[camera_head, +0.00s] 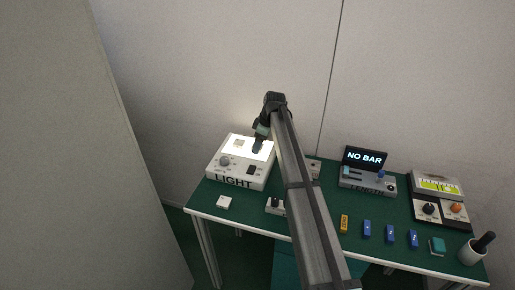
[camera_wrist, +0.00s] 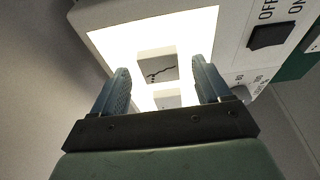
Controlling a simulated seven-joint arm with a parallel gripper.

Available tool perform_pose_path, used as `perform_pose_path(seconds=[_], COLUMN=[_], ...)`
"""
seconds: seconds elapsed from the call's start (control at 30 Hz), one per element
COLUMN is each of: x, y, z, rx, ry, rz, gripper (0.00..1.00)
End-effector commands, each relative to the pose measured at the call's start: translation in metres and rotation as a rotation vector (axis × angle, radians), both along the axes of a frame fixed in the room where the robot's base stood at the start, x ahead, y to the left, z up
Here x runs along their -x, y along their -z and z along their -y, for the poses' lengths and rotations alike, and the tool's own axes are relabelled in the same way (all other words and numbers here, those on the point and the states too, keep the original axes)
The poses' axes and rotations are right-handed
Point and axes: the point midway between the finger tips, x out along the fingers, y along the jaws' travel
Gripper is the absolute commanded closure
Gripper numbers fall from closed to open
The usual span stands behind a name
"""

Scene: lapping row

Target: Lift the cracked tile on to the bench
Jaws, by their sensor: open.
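The cracked tile (camera_wrist: 157,66) is a small pale square with a dark jagged crack across it. It lies on the lit panel of the light box (camera_wrist: 116,38), which is labelled LIGHT in the head view (camera_head: 226,171). My gripper (camera_wrist: 160,64) is open above the panel, with one blue finger on each side of the tile in the picture. I cannot tell whether the fingers are down at its height. A second pale block (camera_wrist: 167,98) shows nearer the gripper's base, partly hidden. In the head view my gripper (camera_head: 258,148) hangs over the panel's right part.
The green bench (camera_head: 205,197) has free room at its front left, around a small white block (camera_head: 224,202). A NO BAR device (camera_head: 367,180), a meter with knobs (camera_head: 438,196), several blue pieces (camera_head: 390,234) and a cup (camera_head: 472,252) stand to the right. My arm hides the middle.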

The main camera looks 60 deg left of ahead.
Motion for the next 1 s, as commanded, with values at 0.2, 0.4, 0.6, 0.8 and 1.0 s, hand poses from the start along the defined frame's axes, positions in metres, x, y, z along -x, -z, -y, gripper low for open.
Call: perform_pose_path(seconds=[0.2, 0.4, 0.6, 0.8, 1.0], x=[0.0013, 0.0011, 0.0012, 0.0011, 0.0011], y=[0.0061, 0.0060, 0.0059, 0.0058, 0.0057], z=[-0.0017, -0.0015, -0.0014, -0.0015, -0.0015], rx=[-0.002, -0.001, -0.001, -0.001, -0.001], ry=[0.001, 0.000, 0.000, 0.000, 0.000], rz=[0.001, 0.001, 0.001, 0.001, 0.000], gripper=[0.23, 0.35, 0.54, 0.73, 0.86])
